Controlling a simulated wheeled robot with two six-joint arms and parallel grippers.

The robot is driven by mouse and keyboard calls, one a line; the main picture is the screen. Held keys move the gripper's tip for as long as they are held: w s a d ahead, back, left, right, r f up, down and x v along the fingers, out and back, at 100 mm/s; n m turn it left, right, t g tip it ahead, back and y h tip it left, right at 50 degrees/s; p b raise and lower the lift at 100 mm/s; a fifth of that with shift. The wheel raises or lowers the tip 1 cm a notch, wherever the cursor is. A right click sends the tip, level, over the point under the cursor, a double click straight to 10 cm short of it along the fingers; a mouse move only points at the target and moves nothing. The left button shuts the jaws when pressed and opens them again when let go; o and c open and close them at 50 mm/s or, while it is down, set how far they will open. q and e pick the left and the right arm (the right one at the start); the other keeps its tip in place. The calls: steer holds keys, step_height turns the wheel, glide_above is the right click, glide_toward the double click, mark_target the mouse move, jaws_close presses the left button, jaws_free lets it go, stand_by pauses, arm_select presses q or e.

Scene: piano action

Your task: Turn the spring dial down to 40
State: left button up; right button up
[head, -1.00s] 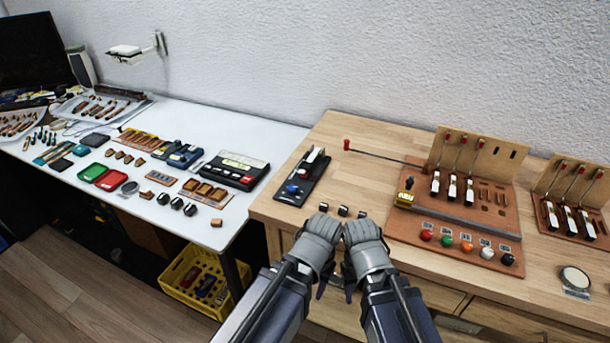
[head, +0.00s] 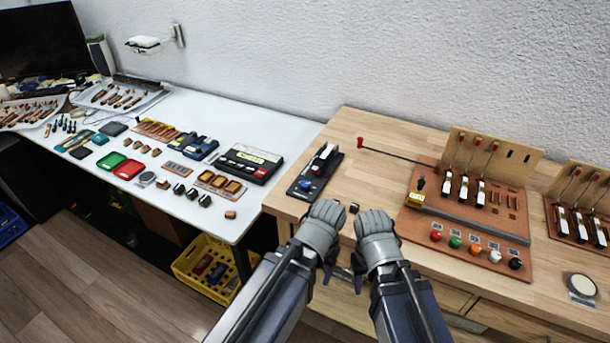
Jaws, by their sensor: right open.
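A black device with a blue knob (head: 306,185) sits at the left end of the wooden workbench. A round pale disc with a dark rim (head: 582,284) lies at the bench's right front, beside a small label. I cannot tell which of these is the spring dial, and no number can be read on either. My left gripper (head: 321,228) is over the bench's front edge, just in front of the black device; its jaws cannot be made out. My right gripper (head: 376,236) is beside it to the right, open, touching neither the device nor the disc.
A board with several hammers (head: 470,205) stands right of my grippers, with coloured knobs (head: 475,249) along its front. A thin rod with a red end (head: 361,141) reaches over the bench. The white table (head: 270,123) at left is crowded; a yellow crate (head: 207,270) is below.

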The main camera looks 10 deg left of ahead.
arm_select(q)
steer(key=w+a+r+n+p, duration=0.1)
steer(key=w+a+r+p, duration=0.1)
steer(key=r+p, duration=0.25)
steer(key=w+a+r+p, duration=0.1)
steer(key=a+r+p, duration=0.25)
steer(key=r, duration=0.25)
step_height(320, 180, up, 6)
steer(key=r+m+h+p, duration=0.1)
steer(key=m+p, duration=0.6)
steer(key=m, duration=1.2)
glide_above(305, 183)
steer(key=shift+s+f, duration=0.25)
steer(key=shift+s, duration=0.15)
steer(key=shift+w+m, duration=0.5)
steer(key=shift+m, duration=0.4)
arm_select(e)
step_height(305, 183, up, 17)
arm_select(q)
step_height(305, 183, down, 8)
steer(key=b, duration=0.8)
steer(key=shift+r, duration=0.1)
arm_select(e)
step_height(305, 183, down, 8)
steer(key=shift+r, duration=0.15)
